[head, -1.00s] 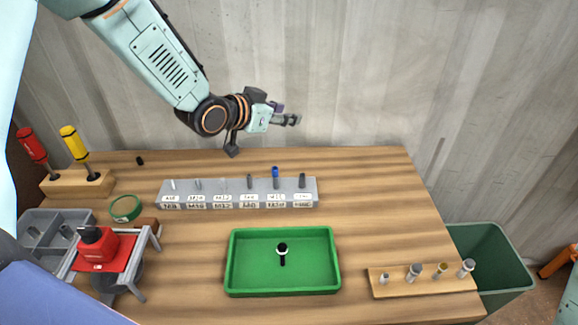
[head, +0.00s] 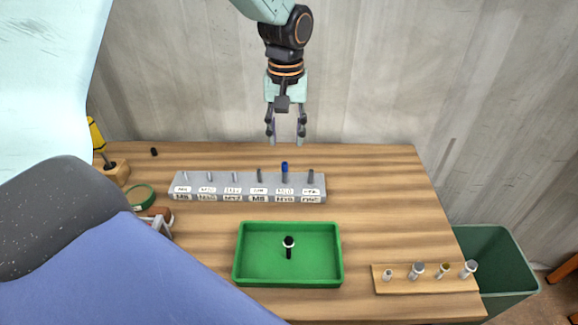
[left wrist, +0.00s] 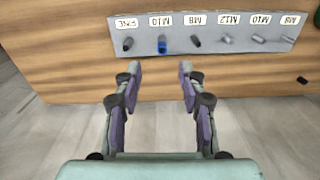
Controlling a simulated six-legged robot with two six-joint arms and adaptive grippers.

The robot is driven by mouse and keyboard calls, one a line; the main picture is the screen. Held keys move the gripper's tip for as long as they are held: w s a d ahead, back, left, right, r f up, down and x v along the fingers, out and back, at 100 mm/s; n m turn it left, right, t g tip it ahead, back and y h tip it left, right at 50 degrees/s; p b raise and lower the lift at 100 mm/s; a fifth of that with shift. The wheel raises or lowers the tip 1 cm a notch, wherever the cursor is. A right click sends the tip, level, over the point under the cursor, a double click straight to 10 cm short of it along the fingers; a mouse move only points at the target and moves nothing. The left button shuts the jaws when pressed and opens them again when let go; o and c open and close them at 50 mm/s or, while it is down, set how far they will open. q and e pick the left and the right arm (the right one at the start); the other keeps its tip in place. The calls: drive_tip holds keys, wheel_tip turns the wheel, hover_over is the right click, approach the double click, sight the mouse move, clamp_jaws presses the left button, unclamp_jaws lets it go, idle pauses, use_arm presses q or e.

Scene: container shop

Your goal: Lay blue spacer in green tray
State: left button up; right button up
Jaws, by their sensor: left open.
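The blue spacer (head: 285,167) stands on a pin of the grey labelled rack (head: 247,198), second from the right in the head view. It also shows in the left wrist view (left wrist: 162,46), ahead of the fingers. My left gripper (head: 286,140) is open and empty, pointing down above the far table edge, behind and apart from the spacer. Its two spread fingers also show in the left wrist view (left wrist: 158,75). The green tray (head: 240,277) lies in front of the rack and holds a black bolt-like piece with a pale ring (head: 289,246). My right gripper is not visible.
A wooden strip (head: 400,290) with several upright fittings lies at the front right. A green bin (head: 505,262) stands beyond the right table edge. A green tape ring (head: 140,197) and a yellow screwdriver (head: 96,133) are at the left. Bare table lies right of the rack.

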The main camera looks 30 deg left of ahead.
sight(285, 167)
use_arm(q)
drive_tip(key=f, duration=0.7)
drive_tip(key=shift+s+f, duration=0.1)
drive_tip(key=shift+s, duration=0.15)
drive_tip(key=shift+w+a+f, duration=0.15)
drive_tip(key=shift+a+f, duration=0.1)
drive_tip(key=shift+f, duration=0.2)
drive_tip(key=shift+d+r, duration=0.15)
drive_tip(key=shift+d, duration=0.05)
drive_tip(key=c, duration=0.4)
drive_tip(key=shift+a, duration=0.1)
drive_tip(key=c, duration=0.4)
